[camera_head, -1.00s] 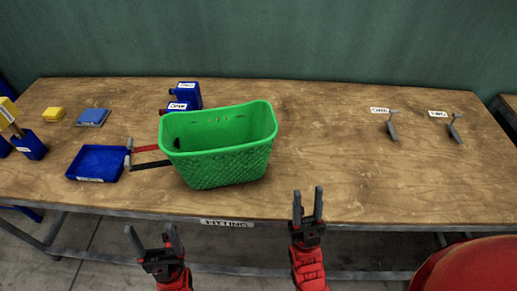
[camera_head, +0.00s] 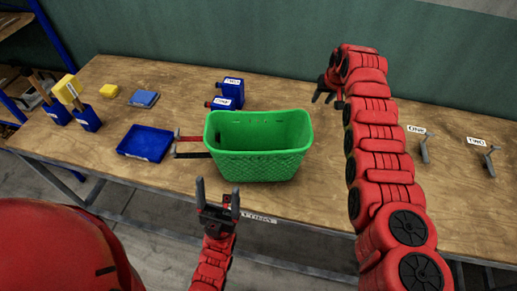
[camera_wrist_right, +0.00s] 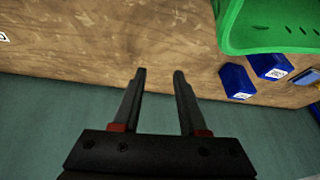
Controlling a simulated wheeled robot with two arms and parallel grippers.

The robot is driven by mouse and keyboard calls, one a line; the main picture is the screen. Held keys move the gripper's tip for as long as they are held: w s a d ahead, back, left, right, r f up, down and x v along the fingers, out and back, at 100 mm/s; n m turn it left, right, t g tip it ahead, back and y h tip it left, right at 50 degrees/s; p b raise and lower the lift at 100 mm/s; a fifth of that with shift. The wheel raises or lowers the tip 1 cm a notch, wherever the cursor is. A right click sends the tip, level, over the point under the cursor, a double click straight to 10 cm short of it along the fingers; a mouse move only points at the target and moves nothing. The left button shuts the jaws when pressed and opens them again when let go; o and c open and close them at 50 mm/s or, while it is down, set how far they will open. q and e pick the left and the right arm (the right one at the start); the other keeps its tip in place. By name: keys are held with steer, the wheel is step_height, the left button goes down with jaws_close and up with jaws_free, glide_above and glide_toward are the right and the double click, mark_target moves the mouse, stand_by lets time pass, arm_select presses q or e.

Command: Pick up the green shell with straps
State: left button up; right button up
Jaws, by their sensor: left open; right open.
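The green shell (camera_head: 262,162) is an open, basket-like tub standing upright on the table. My left gripper (camera_head: 214,192) is open and empty, in front of the table's near edge, below the shell. My right gripper (camera_head: 325,97) is over the back of the table, right of and behind the shell. In the right wrist view it is open and empty (camera_wrist_right: 157,75).
A blue tray (camera_head: 146,142) lies left of the straps. Grey hooks labelled ONE (camera_head: 424,148) and TWO (camera_head: 489,160) stand at right.

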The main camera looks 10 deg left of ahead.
steer(key=s+r+g, duration=0.5)
steer(key=s+r, duration=0.4)
steer(key=s, duration=0.2)
steer(key=b, duration=0.6)
glide_toward(304, 139)
steer(key=f, duration=0.1)
step_height(304, 139, down, 4)
steer(key=shift+w+a+r+n+h+p, duration=0.1)
steer(key=shift+a+r+n+h+p, duration=0.2)
steer(key=shift+p, duration=0.95)
steer(key=shift+f+p, duration=0.55)
steer(key=shift+f, duration=0.25)
steer(key=shift+a+f+p, duration=0.15)
steer(key=shift+f+p, duration=0.3)
steer(key=shift+p, duration=0.1)
steer(key=shift+a+f+p, duration=0.2)
steer(key=shift+f+p, duration=0.3)
steer(key=shift+f+b, duration=0.3)
steer(key=shift+f, duration=0.5)
steer(key=shift+a+f, duration=0.1)
steer(key=shift+f, duration=0.4)
